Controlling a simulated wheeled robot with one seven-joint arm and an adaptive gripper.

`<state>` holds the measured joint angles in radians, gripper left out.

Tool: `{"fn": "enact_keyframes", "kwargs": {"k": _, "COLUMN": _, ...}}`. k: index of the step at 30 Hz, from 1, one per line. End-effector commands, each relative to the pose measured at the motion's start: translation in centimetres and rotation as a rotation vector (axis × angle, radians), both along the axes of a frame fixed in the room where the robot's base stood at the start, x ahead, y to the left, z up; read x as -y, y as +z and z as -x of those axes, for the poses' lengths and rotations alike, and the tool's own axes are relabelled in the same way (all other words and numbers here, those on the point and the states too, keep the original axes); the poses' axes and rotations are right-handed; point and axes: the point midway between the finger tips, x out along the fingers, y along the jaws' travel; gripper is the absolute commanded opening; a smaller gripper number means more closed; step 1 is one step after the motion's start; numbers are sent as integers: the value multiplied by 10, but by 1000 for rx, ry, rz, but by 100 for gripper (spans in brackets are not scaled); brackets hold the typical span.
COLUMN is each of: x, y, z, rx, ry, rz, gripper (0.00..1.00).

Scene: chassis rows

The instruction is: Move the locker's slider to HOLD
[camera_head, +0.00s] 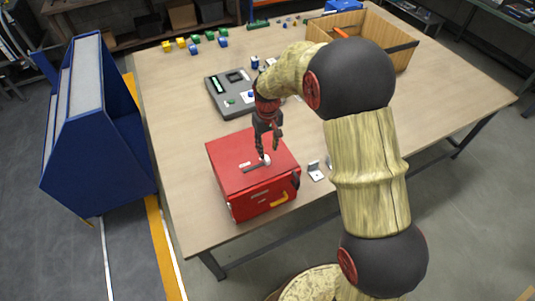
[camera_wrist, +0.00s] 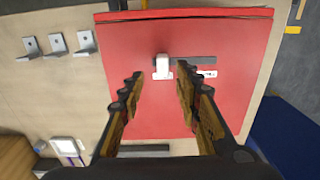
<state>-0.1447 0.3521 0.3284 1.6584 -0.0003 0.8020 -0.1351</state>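The red locker (camera_head: 228,183) stands near the table's front left edge. On its top is a dark slot with a pale slider knob (camera_head: 266,160) at the slot's right end in the head view. In the wrist view the white slider knob (camera_wrist: 162,68) is at the slot's left end, and a small white label (camera_wrist: 207,73) lies beside the slot's other end; its text is too small to read. My gripper (camera_head: 264,150) points down over the locker top. In the wrist view it is open and empty, its fingertips on either side of the knob, with no clear contact.
Metal brackets (camera_wrist: 58,43) lie beside the locker. A grey device (camera_head: 232,112) and a wooden crate (camera_head: 405,57) are farther back, with several coloured blocks (camera_head: 194,48) at the far edge. A blue rack (camera_head: 85,135) stands left of the table.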

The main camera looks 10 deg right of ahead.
Motion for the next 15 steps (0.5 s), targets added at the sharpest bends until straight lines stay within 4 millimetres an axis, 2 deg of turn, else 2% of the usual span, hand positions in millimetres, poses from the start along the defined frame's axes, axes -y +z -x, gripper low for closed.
{"fn": "enact_keyframes", "kwargs": {"k": 3, "x": 0, "y": 26, "z": -1, "rx": 5, "ry": 0, "rz": 0, "gripper": 33}}
{"fn": "enact_keyframes", "kwargs": {"k": 7, "x": 0, "y": 47, "z": -1, "rx": 3, "ry": 0, "rz": -1, "gripper": 33}}
{"fn": "enact_keyframes", "kwargs": {"k": 15, "x": 0, "y": 66, "z": -1, "rx": 0, "ry": 0, "rz": 0, "gripper": 33}}
